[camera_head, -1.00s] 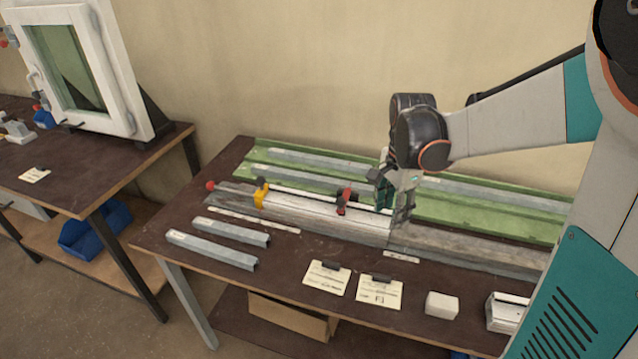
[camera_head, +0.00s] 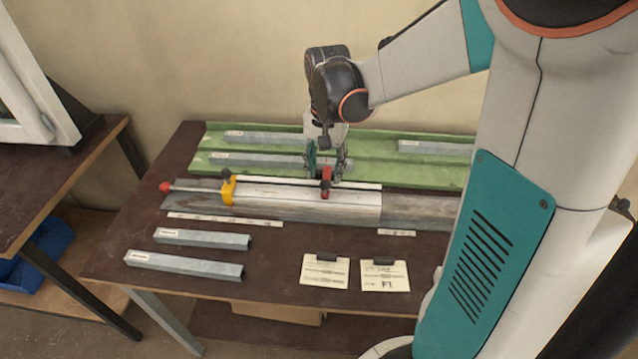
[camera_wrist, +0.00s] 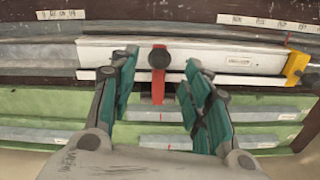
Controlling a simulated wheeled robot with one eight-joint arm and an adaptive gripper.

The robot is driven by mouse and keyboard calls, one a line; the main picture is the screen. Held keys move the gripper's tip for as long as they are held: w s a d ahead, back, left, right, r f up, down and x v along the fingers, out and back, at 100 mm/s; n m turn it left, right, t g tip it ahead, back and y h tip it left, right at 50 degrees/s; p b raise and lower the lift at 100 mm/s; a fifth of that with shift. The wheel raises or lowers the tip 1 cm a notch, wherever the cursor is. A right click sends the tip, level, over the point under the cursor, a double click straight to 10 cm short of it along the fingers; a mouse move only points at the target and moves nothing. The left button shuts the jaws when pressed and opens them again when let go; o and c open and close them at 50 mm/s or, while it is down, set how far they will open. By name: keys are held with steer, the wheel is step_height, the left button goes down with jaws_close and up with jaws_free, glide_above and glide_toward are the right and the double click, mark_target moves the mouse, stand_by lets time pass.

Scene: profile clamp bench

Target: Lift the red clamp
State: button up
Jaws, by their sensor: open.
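The red clamp (camera_head: 326,181) sits on the white profile (camera_head: 290,195) on the bench, toward the profile's right part. In the wrist view the red clamp (camera_wrist: 158,75) stands upright in the picture with a dark round knob (camera_wrist: 159,57) at its top. My gripper (camera_head: 327,166) is just behind and above the clamp. In the wrist view my gripper (camera_wrist: 159,60) is open, with one teal-padded finger on each side of the clamp. Clear gaps show between clamp and fingers, so it holds nothing.
A yellow clamp piece (camera_head: 228,190) with a red-ended rod (camera_head: 190,188) is at the profile's left end. Green trays (camera_head: 400,170) with metal profiles lie behind. Two loose profiles (camera_head: 185,265) lie front left. Paper cards (camera_head: 325,272) lie at the front edge.

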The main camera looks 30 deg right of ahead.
mark_target(325, 181)
step_height(325, 181, down, 6)
steer(key=shift+f+b, duration=0.25)
steer(key=shift+b, duration=0.75)
jaws_close()
